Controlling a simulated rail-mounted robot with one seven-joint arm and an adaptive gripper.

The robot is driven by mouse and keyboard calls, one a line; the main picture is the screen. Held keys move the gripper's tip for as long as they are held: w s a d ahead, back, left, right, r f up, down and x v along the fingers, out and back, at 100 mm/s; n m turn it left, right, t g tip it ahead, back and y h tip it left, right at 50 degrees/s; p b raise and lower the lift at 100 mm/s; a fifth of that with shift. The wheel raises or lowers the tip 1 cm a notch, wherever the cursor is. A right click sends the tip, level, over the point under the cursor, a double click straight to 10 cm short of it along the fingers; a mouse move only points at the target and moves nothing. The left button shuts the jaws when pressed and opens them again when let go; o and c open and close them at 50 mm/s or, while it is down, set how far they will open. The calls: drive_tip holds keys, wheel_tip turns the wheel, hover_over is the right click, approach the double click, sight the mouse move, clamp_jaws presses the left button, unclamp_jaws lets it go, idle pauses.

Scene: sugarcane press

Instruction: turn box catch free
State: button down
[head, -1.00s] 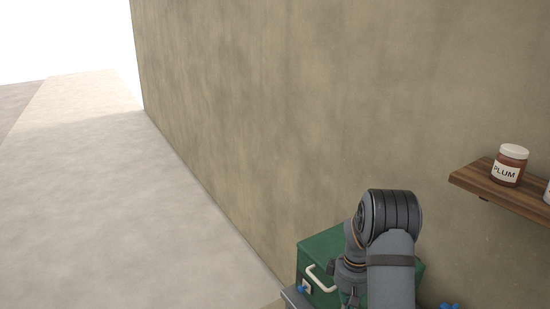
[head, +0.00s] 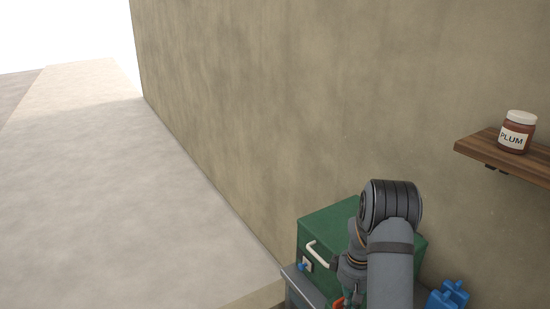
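A green box (head: 322,224) stands against the wall at the lower right of the head view. A pale curved handle (head: 318,252) is on its left-facing side. Below the handle is a small white plate with a blue knob-like piece (head: 302,266), which may be the catch; its turn position is too small to tell. My arm reaches down in front of the box and hides much of it. My gripper (head: 349,296) is at the bottom edge, partly cut off, near the box's front; its fingers cannot be made out. A small red-orange piece (head: 338,302) shows beside it.
The box rests on a grey surface (head: 292,278). A blue object (head: 449,294) lies right of my arm. A wooden shelf (head: 480,150) on the wall holds a jar labelled PLUM (head: 517,131). The pale floor (head: 120,210) at the left is clear.

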drive_tip(key=shift+w+a, duration=0.25)
drive_tip(key=shift+w, duration=0.3)
idle(0.9)
drive_tip(key=shift+s+d, duration=0.1)
drive_tip(key=shift+s, duration=0.05)
drive_tip(key=shift+s+d, duration=0.1)
drive_tip(key=shift+s, duration=0.1)
wheel_tip(320, 180, up, 6)
drive_tip(key=p, duration=0.4)
drive_tip(key=shift+d, duration=0.1)
idle(0.4)
